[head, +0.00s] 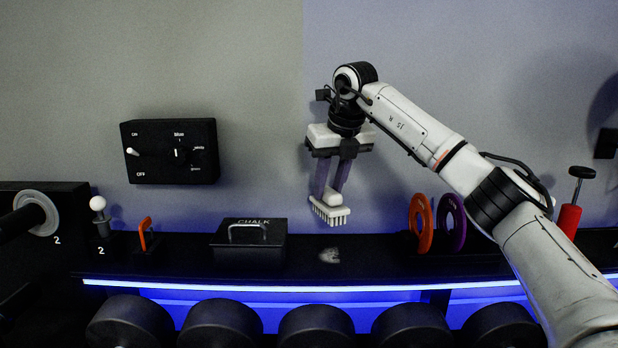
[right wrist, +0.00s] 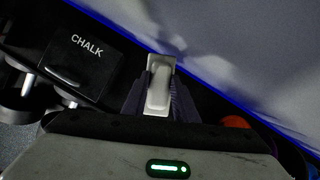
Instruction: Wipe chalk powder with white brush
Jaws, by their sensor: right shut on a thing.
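My right gripper (head: 332,187) is shut on the white brush (head: 329,210), which hangs with its bristles down above the black shelf. The brush also shows between the fingers in the right wrist view (right wrist: 159,86). A small pale grey patch of chalk powder (head: 329,256) lies on the shelf below the brush, a little apart from the bristles. In the right wrist view the powder cannot be made out for certain. My left gripper is not in view.
A black box marked CHALK (head: 248,246) stands left of the powder. Orange (head: 421,223) and purple (head: 451,223) rings stand to the right on the shelf (head: 375,262). A black switch box (head: 170,151) is on the wall. Several dumbbells (head: 316,327) sit below.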

